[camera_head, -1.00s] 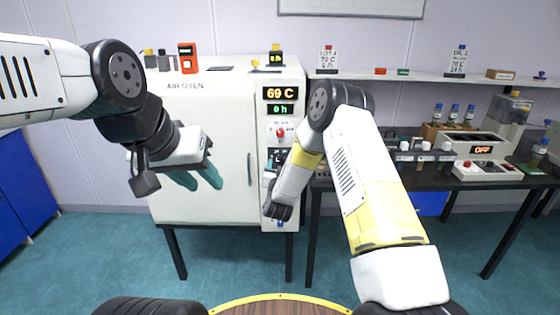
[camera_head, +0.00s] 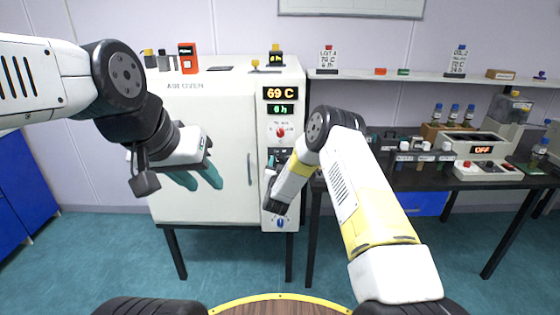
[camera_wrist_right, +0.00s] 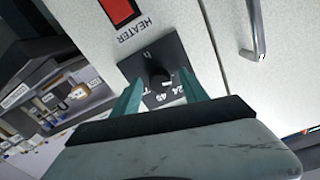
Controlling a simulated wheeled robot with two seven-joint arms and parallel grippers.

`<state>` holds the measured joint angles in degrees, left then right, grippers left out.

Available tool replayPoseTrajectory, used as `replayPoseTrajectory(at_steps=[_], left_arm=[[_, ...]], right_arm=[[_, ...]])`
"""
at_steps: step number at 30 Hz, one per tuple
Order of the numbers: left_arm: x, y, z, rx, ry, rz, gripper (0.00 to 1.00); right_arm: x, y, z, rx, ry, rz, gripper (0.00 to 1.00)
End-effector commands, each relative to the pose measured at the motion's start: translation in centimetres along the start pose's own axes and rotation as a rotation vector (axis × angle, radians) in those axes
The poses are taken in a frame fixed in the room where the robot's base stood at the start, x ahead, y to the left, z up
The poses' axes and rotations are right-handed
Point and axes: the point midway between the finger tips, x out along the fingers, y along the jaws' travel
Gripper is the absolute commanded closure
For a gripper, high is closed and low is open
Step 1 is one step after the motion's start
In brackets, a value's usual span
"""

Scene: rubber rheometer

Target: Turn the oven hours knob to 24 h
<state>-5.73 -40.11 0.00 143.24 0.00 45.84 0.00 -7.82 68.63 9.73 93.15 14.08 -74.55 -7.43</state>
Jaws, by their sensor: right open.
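The white air oven (camera_head: 205,150) has a right-hand control panel with a "69 C" display (camera_head: 288,93) and a green "0 h" display (camera_head: 281,109). The hours knob (camera_wrist_right: 158,77) is a dark round knob on a black dial plate (camera_wrist_right: 150,58) marked "h", with "24" among its numbers. Its pointer direction cannot be made out. My right gripper (camera_wrist_right: 160,92) is open, its teal fingertips on either side of the knob; contact cannot be told. In the head view my right wrist partly covers this area. My left gripper (camera_head: 198,178) is open and empty before the oven door.
A red knob (camera_head: 281,131) sits above the hours dial and a blue knob (camera_head: 281,222) low on the panel. The red heater switch (camera_wrist_right: 120,10) and the door handle (camera_wrist_right: 256,30) are near my right gripper. A black bench (camera_head: 450,180) with instruments stands at the right.

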Motion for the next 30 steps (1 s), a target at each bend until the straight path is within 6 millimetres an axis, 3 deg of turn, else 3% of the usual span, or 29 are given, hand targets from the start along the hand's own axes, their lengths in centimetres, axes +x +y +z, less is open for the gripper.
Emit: replayPoseTrajectory(at_steps=[4,9,12,22,30], left_arm=[[0.0,0.0,0.0,0.0,0.0,0.0,0.64],[0.0,0.0,0.0,0.0,0.0,0.0,0.64],[0.0,0.0,0.0,0.0,0.0,0.0,0.64],[0.0,0.0,0.0,0.0,0.0,0.0,0.64],[0.0,0.0,0.0,0.0,0.0,0.0,0.64]], right_arm=[[-0.02,0.01,0.0,0.0,0.0,0.0,0.52],[-0.02,0.01,-0.02,0.0,0.0,0.0,0.86],[-0.02,0.01,-0.02,0.0,0.0,0.0,1.0],[-0.02,0.02,-0.04,0.041,-0.001,0.001,1.0],[-0.01,0.06,-0.08,0.205,-0.008,0.004,1.0]])
